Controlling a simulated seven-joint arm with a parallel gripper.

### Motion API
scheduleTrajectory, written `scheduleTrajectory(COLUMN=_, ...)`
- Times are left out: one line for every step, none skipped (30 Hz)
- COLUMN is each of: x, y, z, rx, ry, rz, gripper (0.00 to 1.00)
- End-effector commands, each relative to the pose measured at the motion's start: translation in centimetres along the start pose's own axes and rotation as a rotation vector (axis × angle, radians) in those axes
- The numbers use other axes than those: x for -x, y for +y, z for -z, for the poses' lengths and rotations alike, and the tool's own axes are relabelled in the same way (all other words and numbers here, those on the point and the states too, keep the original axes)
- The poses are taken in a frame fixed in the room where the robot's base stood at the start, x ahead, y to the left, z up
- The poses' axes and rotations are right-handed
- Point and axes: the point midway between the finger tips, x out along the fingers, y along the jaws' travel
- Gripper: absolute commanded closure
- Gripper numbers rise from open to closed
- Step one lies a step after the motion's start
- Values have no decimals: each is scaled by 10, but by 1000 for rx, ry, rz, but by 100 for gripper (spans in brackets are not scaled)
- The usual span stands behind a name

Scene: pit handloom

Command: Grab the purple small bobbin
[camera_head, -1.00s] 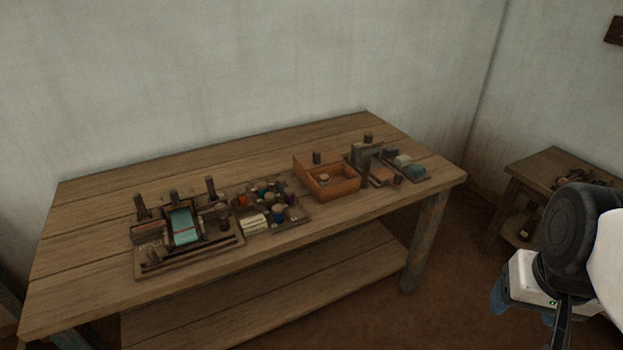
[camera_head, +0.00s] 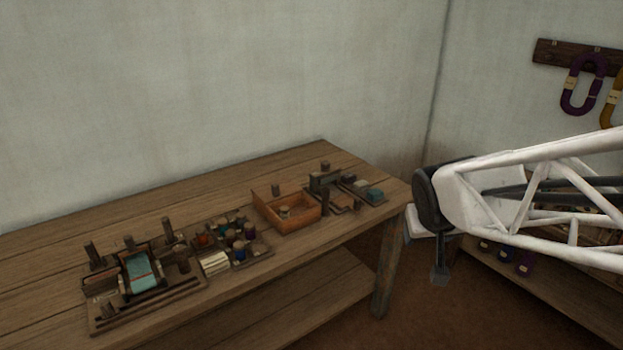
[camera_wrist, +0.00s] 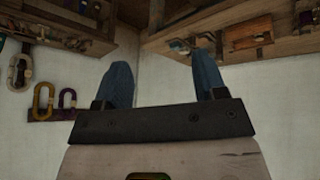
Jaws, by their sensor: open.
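A tray (camera_head: 262,255) of small coloured bobbins sits on the long wooden table. One bobbin (camera_head: 250,231) in it looks dark purple-blue, but it is too small to be sure of its colour. My gripper (camera_wrist: 164,80) shows in the wrist view with two blue fingers spread apart and nothing between them. In the head view my arm is at the right, beyond the table's right end and well away from the bobbin tray; my fingers are not clear there.
A small loom (camera_head: 140,275) stands left of the tray; an open orange-brown box (camera_head: 290,222) and a block set (camera_head: 345,190) stand right of it. A purple hank (camera_head: 580,90) hangs on the right wall. A low shelf (camera_head: 550,285) with small coloured items lies behind my arm.

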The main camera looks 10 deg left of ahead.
Motion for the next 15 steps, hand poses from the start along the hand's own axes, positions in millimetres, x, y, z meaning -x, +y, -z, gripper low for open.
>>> scheduleTrajectory(x=-10, y=-7, z=12, rx=18, ry=20, rz=6, gripper=35)
scheduleTrajectory(x=-16, y=-12, z=19, rx=30, ry=35, rz=10, gripper=35)
scheduleTrajectory(x=-23, y=-18, z=28, rx=45, ry=55, rz=15, gripper=35)
scheduleTrajectory(x=-29, y=-22, z=35, rx=56, ry=70, rz=20, gripper=35)
scheduleTrajectory(x=-35, y=-27, z=42, rx=67, ry=84, rz=25, gripper=35)
scheduleTrajectory(x=-42, y=-34, z=50, rx=81, ry=103, rz=33, gripper=35)
scheduleTrajectory(x=-48, y=-39, z=57, rx=93, ry=119, rz=39, gripper=35)
scheduleTrajectory(x=-53, y=-45, z=64, rx=104, ry=135, rz=46, gripper=35)
scheduleTrajectory(x=-61, y=-53, z=71, rx=118, ry=153, rz=56, gripper=35)
scheduleTrajectory(x=-67, y=-59, z=77, rx=129, ry=167, rz=64, gripper=35)
scheduleTrajectory(x=-72, y=-65, z=83, rx=140, ry=182, rz=73, gripper=35)
scheduleTrajectory(x=-80, y=-74, z=90, rx=156, ry=201, rz=85, gripper=35)
scheduleTrajectory(x=-86, y=-81, z=96, rx=166, ry=215, rz=94, gripper=35)
scheduleTrajectory(x=-91, y=-88, z=101, rx=177, ry=228, rz=105, gripper=35)
scheduleTrajectory(x=-98, y=-97, z=108, rx=192, ry=248, rz=119, gripper=35)
